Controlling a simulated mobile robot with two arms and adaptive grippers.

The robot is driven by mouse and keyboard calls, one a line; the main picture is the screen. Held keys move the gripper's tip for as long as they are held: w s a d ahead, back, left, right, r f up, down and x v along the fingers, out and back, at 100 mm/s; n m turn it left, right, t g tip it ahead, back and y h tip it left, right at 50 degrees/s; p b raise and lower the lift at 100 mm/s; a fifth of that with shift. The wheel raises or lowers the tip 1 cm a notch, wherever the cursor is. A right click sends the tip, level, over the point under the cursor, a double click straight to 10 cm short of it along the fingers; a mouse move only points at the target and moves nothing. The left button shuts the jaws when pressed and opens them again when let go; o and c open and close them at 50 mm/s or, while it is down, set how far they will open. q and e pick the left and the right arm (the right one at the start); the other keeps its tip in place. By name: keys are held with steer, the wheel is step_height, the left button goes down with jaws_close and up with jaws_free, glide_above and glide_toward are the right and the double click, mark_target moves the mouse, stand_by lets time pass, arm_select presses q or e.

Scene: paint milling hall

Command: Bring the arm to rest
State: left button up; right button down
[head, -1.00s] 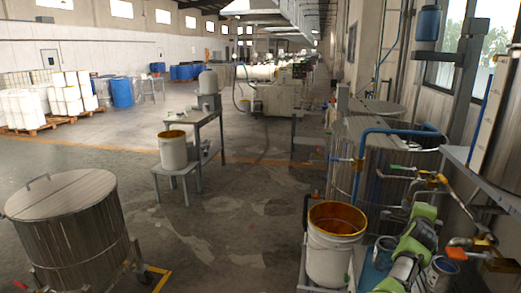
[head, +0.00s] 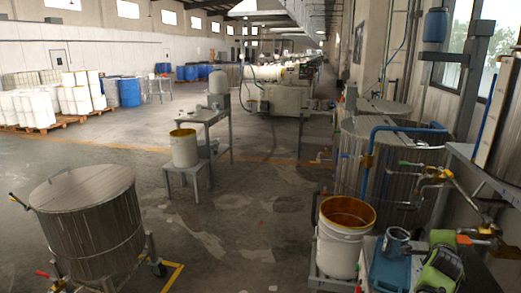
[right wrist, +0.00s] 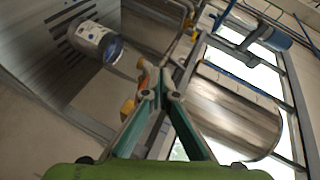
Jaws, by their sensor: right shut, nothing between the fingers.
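My right arm (head: 440,270), with green casing, is at the lower right of the head view, over the right-hand bench. Its fingertips cannot be made out there. In the right wrist view my right gripper (right wrist: 158,95) has its two teal and dark fingers meeting at the tips, shut and empty. Behind them in that view are a tin with a blue rim (right wrist: 98,43) and a large steel cylinder (right wrist: 238,112), both apart from the fingers as far as I can tell. My left arm and gripper are not in view.
A grey tin (head: 396,241) stands on a blue stand (head: 388,268) left of the arm. A white bucket (head: 338,250) is beside the bench. Steel tanks with valves and pipes (head: 420,165) stand behind. A lidded steel vat (head: 90,225) is at left. The middle floor is open.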

steer(key=s+a+f+n+g+y, duration=0.1)
steer(key=s+a+f+n, duration=0.1)
steer(key=s+f+n, duration=0.55)
steer(key=s+a+f+n+g+y, duration=0.2)
steer(key=s+a+f+n+y, duration=0.3)
steer(key=s+a, duration=0.7)
steer(key=s+a+f+n+g+y, duration=0.1)
steer(key=s+a+f+n+g, duration=0.2)
steer(key=s+a+n, duration=0.6)
steer(key=s+a+f+n+g+y, duration=0.25)
steer(key=s+a+f, duration=0.25)
steer(key=s+a, duration=1)
step_height(320, 180, down, 24)
steer(key=s+d, duration=0.2)
steer(key=s, duration=0.1)
steer(key=s+d+f+g, duration=0.1)
steer(key=s+f, duration=0.7)
steer(key=s+d+f+g, duration=0.1)
steer(key=s+d+f, duration=0.1)
steer(key=s+f, duration=0.7)
steer(key=shift+d+f+n, duration=0.25)
steer(key=shift+f+n, duration=0.05)
steer(key=shift+n, duration=0.1)
steer(key=shift+s, duration=0.1)
